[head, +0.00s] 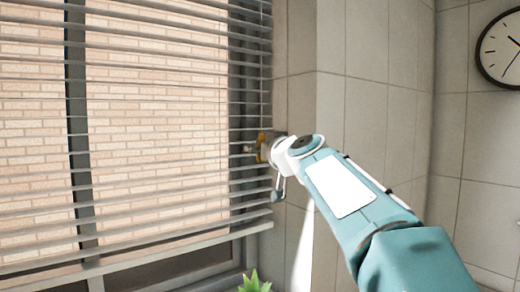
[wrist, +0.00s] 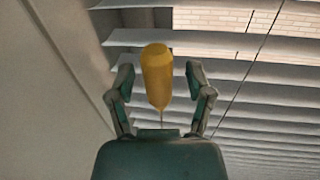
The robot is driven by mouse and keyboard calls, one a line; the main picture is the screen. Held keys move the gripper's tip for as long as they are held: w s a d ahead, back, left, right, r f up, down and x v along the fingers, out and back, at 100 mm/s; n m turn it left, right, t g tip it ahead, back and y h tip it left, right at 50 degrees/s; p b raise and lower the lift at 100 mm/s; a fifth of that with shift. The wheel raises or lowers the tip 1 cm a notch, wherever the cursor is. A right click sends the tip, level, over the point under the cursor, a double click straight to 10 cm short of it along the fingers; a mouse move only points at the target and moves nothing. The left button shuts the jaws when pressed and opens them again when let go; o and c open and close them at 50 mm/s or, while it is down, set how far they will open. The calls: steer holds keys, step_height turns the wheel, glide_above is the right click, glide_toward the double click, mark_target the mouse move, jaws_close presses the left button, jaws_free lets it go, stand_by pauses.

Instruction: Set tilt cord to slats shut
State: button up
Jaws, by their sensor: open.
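The blind's slats (head: 150,170) hang across the window in the head view, tilted open, with brick showing between them. The slats (wrist: 270,122) also fill the right of the wrist view. A yellow-orange cord handle (wrist: 157,75) hangs between the two open fingers of my gripper (wrist: 161,85), with a gap showing on each side. In the head view my gripper (head: 258,148) is at the right edge of the blind. A bit of the yellow handle (head: 262,146) shows there, mostly hidden by the gripper. A thin cord runs from the handle's narrow end in the wrist view.
A tiled wall (head: 365,120) stands right of the blind, close beside my gripper. A round clock (head: 502,50) hangs at the upper right. The tip of a green plant (head: 254,283) shows below the blind.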

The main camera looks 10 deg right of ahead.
mark_target(254, 104)
steer(key=shift+c, duration=0.4)
steer(key=shift+d, duration=0.1)
jaws_close()
step_height(254, 104, up, 9)
steer(key=shift+r, duration=0.75)
steer(key=shift+s, duration=0.1)
jaws_free()
steer(key=shift+o, duration=0.4)
